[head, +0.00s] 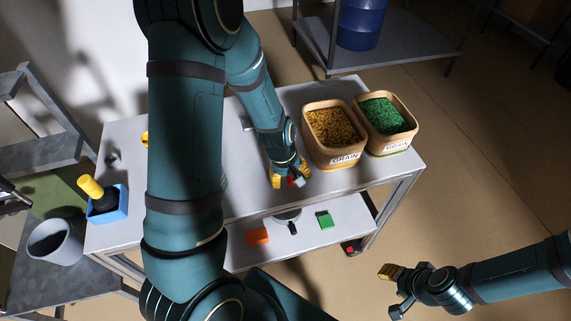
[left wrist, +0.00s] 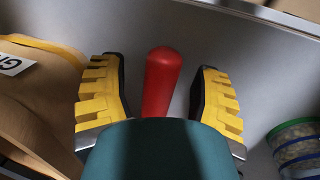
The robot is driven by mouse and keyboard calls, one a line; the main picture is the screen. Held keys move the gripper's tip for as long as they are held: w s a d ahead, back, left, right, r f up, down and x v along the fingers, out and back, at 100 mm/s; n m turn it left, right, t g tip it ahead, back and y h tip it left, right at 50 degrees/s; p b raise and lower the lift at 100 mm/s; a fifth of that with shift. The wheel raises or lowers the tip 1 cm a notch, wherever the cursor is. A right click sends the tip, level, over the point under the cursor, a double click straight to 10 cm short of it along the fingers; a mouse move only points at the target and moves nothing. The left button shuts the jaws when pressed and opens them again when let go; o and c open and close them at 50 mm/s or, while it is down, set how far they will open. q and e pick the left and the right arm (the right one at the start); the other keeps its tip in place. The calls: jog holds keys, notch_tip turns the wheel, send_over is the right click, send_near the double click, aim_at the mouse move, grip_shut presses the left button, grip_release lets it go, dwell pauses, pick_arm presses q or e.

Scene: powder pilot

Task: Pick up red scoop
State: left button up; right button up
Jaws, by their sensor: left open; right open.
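The red scoop shows in the left wrist view as a rounded red handle (left wrist: 163,78) between the two yellow-padded fingers of my left gripper (left wrist: 162,88). A gap shows on each side of the handle, and the fingers do not touch it. The rest of the scoop is hidden. In the head view, a small bit of red (head: 291,182) shows between the fingers of my left gripper (head: 290,178), which is open and low over the white table. My right gripper (head: 393,290) is open and empty, off to the right of the table, above the floor.
Two tan grain bins, one with yellow-brown grain (head: 334,160) and one with green grain (head: 412,146), stand just right of my left gripper. A blue box (head: 108,212) holding a yellow-handled tool is at the table's left end.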

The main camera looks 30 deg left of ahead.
pick_arm(q)
grip_shut()
notch_tip(320, 180, up, 10)
jog(key=p, duration=0.3)
dwell(0.3)
jog(key=c, duration=1)
grip_release()
grip_shut()
